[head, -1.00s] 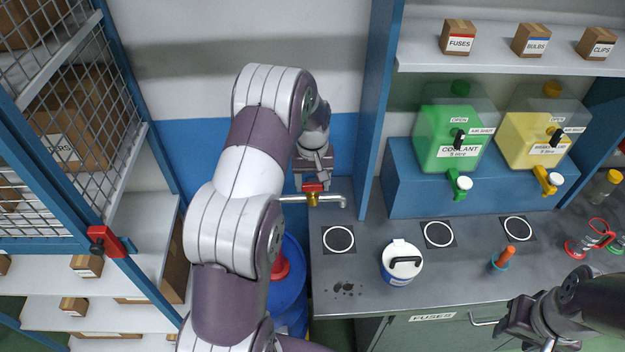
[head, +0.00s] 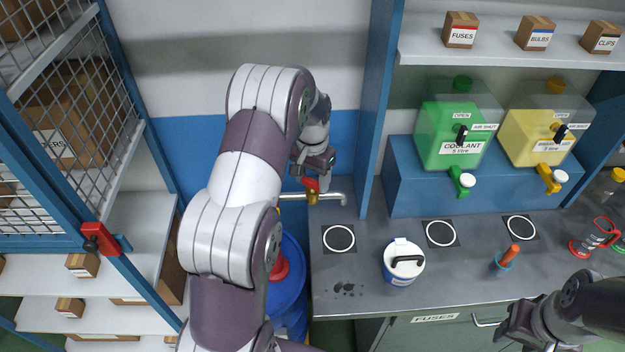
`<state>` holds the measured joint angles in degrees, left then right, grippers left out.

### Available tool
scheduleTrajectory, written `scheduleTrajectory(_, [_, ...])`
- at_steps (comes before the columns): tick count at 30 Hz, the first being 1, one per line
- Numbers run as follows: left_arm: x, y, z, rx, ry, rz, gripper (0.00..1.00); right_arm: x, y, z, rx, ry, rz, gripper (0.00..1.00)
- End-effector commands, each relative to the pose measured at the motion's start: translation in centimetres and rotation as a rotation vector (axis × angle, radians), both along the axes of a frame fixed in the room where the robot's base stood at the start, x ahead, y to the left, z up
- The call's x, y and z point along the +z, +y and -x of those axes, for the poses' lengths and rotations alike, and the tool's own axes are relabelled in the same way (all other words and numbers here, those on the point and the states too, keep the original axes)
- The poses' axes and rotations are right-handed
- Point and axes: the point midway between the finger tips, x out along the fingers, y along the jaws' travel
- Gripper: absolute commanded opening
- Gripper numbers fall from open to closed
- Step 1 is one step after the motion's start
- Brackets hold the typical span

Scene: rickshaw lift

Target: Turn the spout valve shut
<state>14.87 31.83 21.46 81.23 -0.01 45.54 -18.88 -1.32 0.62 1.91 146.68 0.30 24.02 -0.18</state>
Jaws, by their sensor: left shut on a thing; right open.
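The spout valve is a brass body (head: 312,197) with a red handle (head: 311,184) on a grey metal spout pipe (head: 332,196) that sticks out at the left end of the counter. The red handle is tilted. My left gripper (head: 313,172) is above the valve, shut on the red handle, and partly hides it. My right gripper (head: 513,325) is open and empty at the lower right, in front of the counter edge.
A white and blue can (head: 403,262) stands on the counter (head: 366,265) near round pads. Green (head: 449,140) and yellow (head: 540,140) containers sit on a blue stand. A blue barrel (head: 289,285) is below the spout. A blue post (head: 378,110) rises right of my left gripper.

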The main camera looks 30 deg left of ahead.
Motion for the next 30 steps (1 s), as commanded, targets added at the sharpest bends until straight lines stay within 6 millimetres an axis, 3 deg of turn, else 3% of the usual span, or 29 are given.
scheduleTrajectory(18, [0.1, 0.1, -0.1, -0.577, -0.005, -0.002, 0.29, -1.6, 0.0, 0.0, 0.000, 0.000, 0.000, 0.43])
scheduleTrajectory(30, [0.2, 0.1, -0.2, -0.856, -0.007, -0.003, 0.29, -2.1, 0.0, 0.0, 0.000, 0.000, 0.000, 0.43])
